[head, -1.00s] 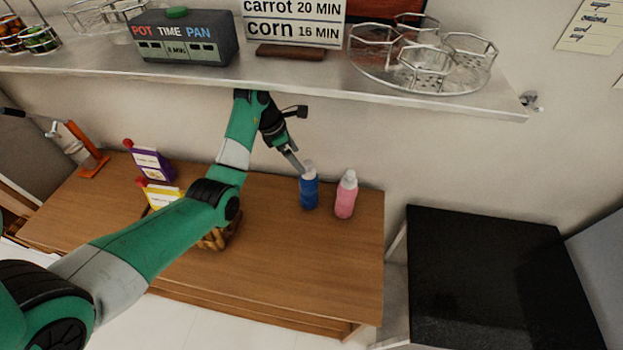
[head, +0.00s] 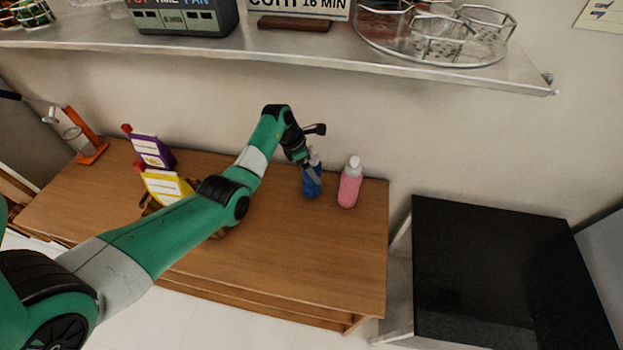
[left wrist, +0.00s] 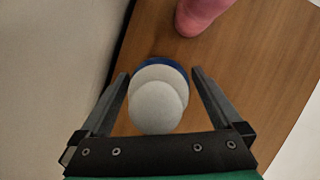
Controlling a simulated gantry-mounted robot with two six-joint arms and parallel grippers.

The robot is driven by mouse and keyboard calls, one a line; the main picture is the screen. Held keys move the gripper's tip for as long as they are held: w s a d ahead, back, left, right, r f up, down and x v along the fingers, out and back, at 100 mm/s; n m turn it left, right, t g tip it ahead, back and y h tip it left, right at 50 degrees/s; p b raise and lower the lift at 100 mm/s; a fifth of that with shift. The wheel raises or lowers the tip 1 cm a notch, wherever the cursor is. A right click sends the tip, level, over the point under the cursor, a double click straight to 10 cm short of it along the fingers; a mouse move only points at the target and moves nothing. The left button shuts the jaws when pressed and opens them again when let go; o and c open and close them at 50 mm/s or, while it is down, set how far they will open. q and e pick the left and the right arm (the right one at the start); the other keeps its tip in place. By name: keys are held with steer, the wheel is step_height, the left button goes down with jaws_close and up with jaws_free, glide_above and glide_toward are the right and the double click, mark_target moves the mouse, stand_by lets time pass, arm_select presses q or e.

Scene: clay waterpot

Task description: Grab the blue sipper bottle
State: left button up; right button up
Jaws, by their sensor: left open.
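The blue sipper bottle (head: 312,188) stands upright on the wooden counter in the head view, partly hidden by my left gripper (head: 308,168). In the left wrist view its white cap (left wrist: 158,103) is seen from above, with a blue rim (left wrist: 160,63) behind it. My left gripper (left wrist: 159,80) is open, with one finger on each side of the cap and visible gaps between. The pink bottle (head: 349,183) stands close to the right of the blue one and also shows in the left wrist view (left wrist: 200,14). My right gripper is not in view.
The wooden counter (head: 290,255) is clear in front of the bottles. A yellow carton (head: 165,186) and a purple carton (head: 151,152) stand at its left. A metal shelf (head: 300,50) overhangs behind. A black-topped unit (head: 490,270) is at the right.

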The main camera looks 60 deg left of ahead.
arm_select(q)
steer(key=shift+c, duration=0.2)
jaws_close()
steer(key=shift+r, duration=0.1)
stand_by(0.4)
